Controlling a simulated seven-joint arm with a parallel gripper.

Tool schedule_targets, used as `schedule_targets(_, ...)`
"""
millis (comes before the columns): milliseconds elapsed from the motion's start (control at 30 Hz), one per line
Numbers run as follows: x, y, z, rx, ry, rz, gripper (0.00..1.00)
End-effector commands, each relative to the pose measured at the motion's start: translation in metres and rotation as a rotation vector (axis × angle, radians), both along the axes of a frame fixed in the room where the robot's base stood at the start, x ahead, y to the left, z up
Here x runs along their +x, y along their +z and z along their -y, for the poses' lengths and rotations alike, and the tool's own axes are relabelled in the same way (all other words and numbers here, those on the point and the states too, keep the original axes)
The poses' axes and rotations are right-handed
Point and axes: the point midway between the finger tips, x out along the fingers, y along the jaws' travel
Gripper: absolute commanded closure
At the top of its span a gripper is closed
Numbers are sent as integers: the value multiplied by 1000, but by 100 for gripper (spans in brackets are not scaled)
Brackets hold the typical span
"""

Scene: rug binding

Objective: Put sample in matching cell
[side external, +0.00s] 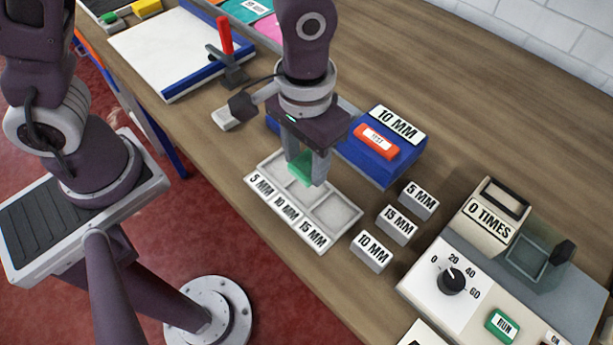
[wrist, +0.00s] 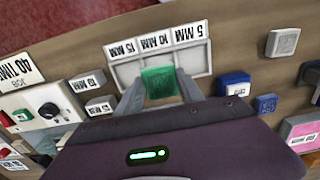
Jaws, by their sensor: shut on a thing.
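My gripper (side external: 306,176) is shut on a green sample (side external: 300,167), which also shows between the fingers in the wrist view (wrist: 158,84). The white tray (side external: 325,246) lies below it. Its three cells are labelled 5 MM, 10 MM and 15 MM. In the wrist view the sample appears over the middle cell, behind the 10 MM label (wrist: 154,41). Whether it touches the cell floor, I cannot tell. The blue tester (side external: 376,157) behind the tray shows 10 MM on its display (side external: 397,124) and has a red TEST button (side external: 377,139).
Grey blocks labelled 5 MM (side external: 419,200), 15 MM (side external: 397,225) and 10 MM (side external: 372,251) stand right of the tray. A machine with a dial (side external: 452,281), RUN button (side external: 503,325) and 0 TIMES counter (side external: 488,227) is at the right. A red-handled clamp (side external: 226,55) stands at the back left.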

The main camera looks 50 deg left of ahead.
Motion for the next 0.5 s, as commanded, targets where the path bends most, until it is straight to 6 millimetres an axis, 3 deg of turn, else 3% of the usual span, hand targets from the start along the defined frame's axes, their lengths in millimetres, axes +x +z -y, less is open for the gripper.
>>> schedule_targets(233, 0, -43, -1, 1, -1, -2, 100)
schedule_targets(500, 1, -48, 0, -1, -1, 2, 100)
